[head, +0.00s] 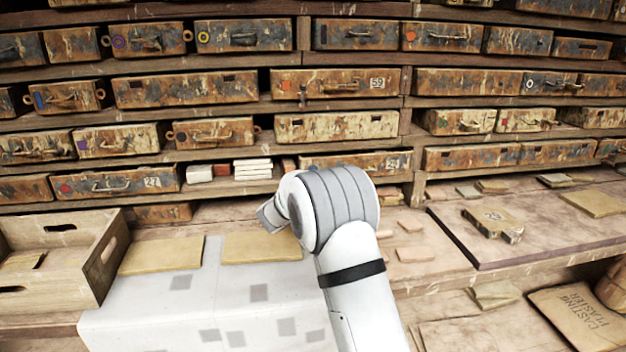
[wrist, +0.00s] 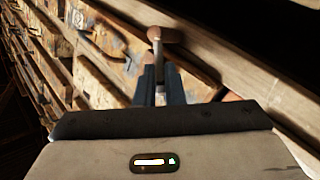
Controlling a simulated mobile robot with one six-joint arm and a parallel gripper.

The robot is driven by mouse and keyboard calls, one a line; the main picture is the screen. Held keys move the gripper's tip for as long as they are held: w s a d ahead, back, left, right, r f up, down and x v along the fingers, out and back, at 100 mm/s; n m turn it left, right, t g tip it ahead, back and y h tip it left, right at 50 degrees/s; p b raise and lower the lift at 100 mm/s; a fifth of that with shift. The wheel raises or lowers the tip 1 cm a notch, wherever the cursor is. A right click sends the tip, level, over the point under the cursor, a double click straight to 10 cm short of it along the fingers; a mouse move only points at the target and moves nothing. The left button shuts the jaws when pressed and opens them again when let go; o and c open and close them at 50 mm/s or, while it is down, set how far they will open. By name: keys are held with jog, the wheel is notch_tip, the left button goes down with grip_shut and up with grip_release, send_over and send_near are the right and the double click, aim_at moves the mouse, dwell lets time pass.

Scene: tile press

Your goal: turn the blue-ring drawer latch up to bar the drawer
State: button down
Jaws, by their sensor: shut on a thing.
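In the wrist view my gripper (wrist: 160,80) is shut on a thin grey metal stem with a rounded brown knob (wrist: 165,35) at its far end; this looks like the latch. The knob stands out past the fingertips, close to the drawer fronts and a wooden rail. I cannot make out a blue ring beside it, so its drawer mark is unclear. In the head view my white and grey arm stands before the lower middle of the rack. It hides my fingertips and the latch there.
Worn drawers, such as drawer 59 (head: 345,82), fill the rack behind. White blocks (head: 252,169) lie in a gap on the lower shelf. A wooden crate (head: 100,240) stands at left. Yellowish slabs (head: 160,256) and loose tiles lie on the bench.

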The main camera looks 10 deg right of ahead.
jog(key=shift+d+r, duration=0.1)
jog(key=shift+r, duration=0.2)
jog(key=c, duration=1.5)
grip_release()
jog(key=shift+f, duration=0.1)
jog(key=v, duration=0.7)
jog(key=shift+s+a, duration=0.25)
